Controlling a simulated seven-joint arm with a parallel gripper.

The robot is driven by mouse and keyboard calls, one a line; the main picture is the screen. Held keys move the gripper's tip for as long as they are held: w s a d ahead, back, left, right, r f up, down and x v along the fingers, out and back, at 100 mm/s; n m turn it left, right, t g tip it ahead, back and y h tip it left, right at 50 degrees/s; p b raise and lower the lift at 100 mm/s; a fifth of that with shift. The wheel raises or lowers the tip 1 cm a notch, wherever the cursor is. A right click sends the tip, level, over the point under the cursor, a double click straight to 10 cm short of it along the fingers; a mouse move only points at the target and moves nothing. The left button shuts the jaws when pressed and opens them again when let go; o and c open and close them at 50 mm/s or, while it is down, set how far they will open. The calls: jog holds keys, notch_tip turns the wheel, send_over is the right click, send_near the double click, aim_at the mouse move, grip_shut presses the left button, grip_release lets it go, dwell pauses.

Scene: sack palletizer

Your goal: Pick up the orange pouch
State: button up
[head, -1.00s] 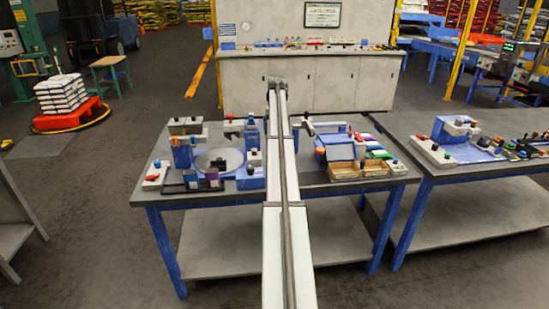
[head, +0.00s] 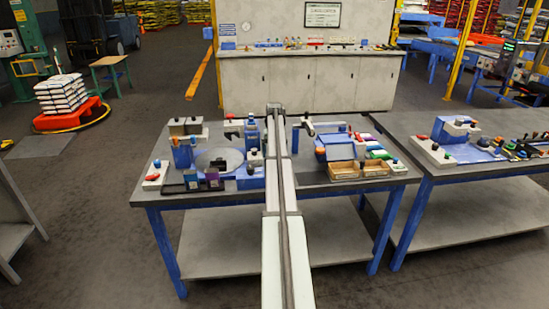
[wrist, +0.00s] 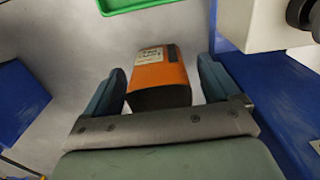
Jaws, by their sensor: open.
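The orange pouch (wrist: 160,72) shows in the wrist view, orange with a pale printed label and a dark end toward my gripper. It lies on a light grey surface. My gripper (wrist: 162,85) is open, with one blue-grey finger on each side of the pouch. In the head view my arm runs up the middle over the table, and I cannot make out the pouch or the fingertips there.
In the wrist view, a white block with a black knob (wrist: 265,22) on a blue base stands close right of my gripper. A green tray edge (wrist: 122,4) is at the top and a blue block (wrist: 20,100) at left. The blue-legged table (head: 230,196) holds several devices.

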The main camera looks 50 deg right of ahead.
jog(key=shift+f, duration=0.85)
jog(key=shift+c, duration=0.3)
jog(key=c, duration=1)
jog(key=shift+c, duration=0.2)
jog(key=shift+r, duration=0.15)
